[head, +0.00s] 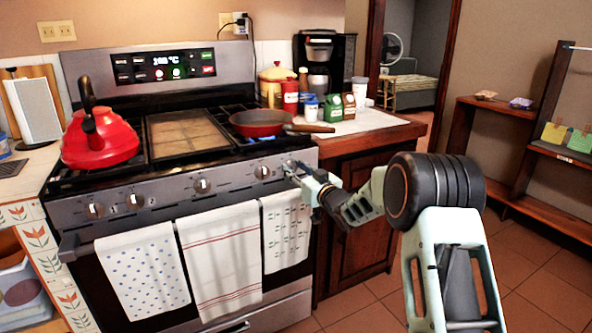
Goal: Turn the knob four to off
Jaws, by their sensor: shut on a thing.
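The stove's front panel (235,183) carries a row of several knobs in the head view. The far-left knob (95,211), second knob (135,201), middle knob (201,186) and the knob right of the middle (262,172) are free. My gripper (295,169) is at the rightmost knob (289,166) and shut on it. The fingers hide part of that knob, so its exact angle is unclear. No knob number is readable. A red pan (262,123) sits on the right burner, with a bluish glow under it.
A red kettle (100,140) stands on the left of the stove. Towels (222,265) hang from the oven handle below the knobs. A counter (370,135) with jars and a coffee maker (322,62) is at the right. Open floor (545,300) lies right of my arm.

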